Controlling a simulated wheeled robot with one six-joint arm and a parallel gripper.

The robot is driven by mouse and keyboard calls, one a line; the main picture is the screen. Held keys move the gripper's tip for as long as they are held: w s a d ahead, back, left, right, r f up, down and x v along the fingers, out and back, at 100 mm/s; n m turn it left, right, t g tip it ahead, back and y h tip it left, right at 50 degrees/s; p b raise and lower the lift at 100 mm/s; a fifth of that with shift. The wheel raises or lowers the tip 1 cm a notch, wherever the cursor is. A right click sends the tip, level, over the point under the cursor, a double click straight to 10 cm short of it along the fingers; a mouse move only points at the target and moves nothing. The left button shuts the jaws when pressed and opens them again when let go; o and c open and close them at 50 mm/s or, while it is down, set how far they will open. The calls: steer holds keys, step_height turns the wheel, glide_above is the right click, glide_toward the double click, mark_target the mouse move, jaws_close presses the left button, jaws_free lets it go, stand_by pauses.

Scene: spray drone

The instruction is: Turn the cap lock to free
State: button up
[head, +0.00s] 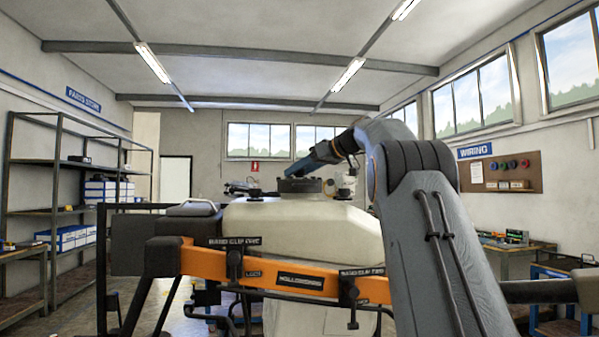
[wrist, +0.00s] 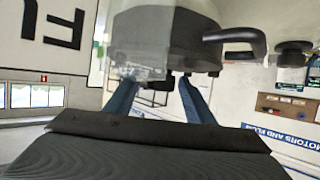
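The white tank (head: 300,232) of the drone stands in the middle of the head view. Its round dark cap (head: 299,185) sits on top. In the wrist view the cap (wrist: 165,32) is large at the top, with a black lever-like handle (wrist: 240,45) sticking out to the right. A small clear-looking block shows at its left edge. My gripper (head: 308,169) reaches down from the right to just above the cap. In the wrist view its two blue fingers (wrist: 155,88) stand apart with background visible between them. Their tips are near the cap; contact cannot be told.
An orange drone frame bar (head: 285,277) with black clips crosses in front of the tank. Shelves (head: 70,190) stand on the left. A workbench (head: 515,255) is on the right. The air above the tank is clear apart from my arm.

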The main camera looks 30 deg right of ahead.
steer(key=b+v, duration=0.2)
steer(key=v, duration=0.6)
stand_by(0.6)
